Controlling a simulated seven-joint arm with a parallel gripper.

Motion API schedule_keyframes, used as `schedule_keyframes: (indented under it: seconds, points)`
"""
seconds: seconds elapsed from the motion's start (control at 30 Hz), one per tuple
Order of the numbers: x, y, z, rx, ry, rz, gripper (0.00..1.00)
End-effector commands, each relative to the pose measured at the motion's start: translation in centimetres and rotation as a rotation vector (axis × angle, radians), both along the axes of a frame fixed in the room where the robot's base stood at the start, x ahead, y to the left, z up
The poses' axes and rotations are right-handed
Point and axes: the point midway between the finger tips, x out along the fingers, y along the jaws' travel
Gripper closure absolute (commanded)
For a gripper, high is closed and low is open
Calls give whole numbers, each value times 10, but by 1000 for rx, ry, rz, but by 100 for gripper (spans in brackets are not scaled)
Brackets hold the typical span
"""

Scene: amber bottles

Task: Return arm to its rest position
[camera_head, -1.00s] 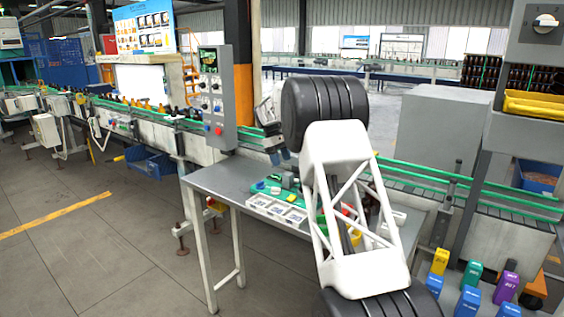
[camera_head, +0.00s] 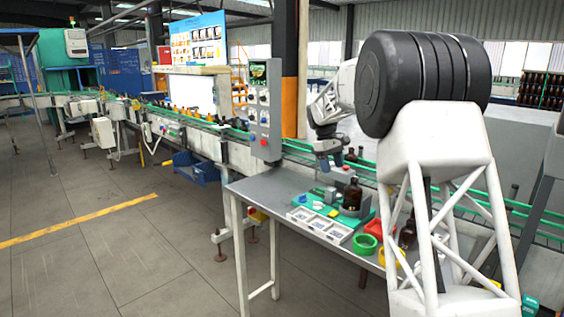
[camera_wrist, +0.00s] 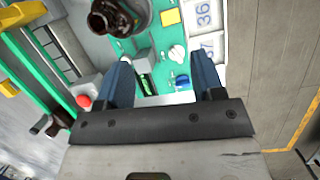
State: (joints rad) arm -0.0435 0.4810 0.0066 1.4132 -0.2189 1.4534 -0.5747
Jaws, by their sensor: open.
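My gripper (camera_head: 326,166) hangs above the back of the metal table, and its blue fingers show in the wrist view (camera_wrist: 164,82). The fingers are spread apart with nothing held between them. An amber bottle (camera_head: 352,194) stands upright on the green board (camera_head: 328,212), to the right of and below my gripper. In the wrist view the bottle (camera_wrist: 118,16) is at the top, beyond the fingertips and apart from them. My arm crosses the right half of the head view and hides part of the table.
White numbered trays (camera_head: 328,228), a green ring (camera_head: 365,244) and a red bin (camera_head: 377,228) sit on the table (camera_head: 262,190). Another dark bottle (camera_head: 407,234) is partly behind my arm. A grey control panel (camera_head: 264,110) and a conveyor with green rails stand behind.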

Motion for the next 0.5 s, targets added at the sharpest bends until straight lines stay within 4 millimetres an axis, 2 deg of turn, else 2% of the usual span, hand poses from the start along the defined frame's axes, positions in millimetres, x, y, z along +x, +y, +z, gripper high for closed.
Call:
schedule_keyframes:
  seconds: [0.1,0.5]
  points:
    - [-25,-2,15,7,-25,-25,38]
    - [-110,-6,49,28,-100,-110,38]
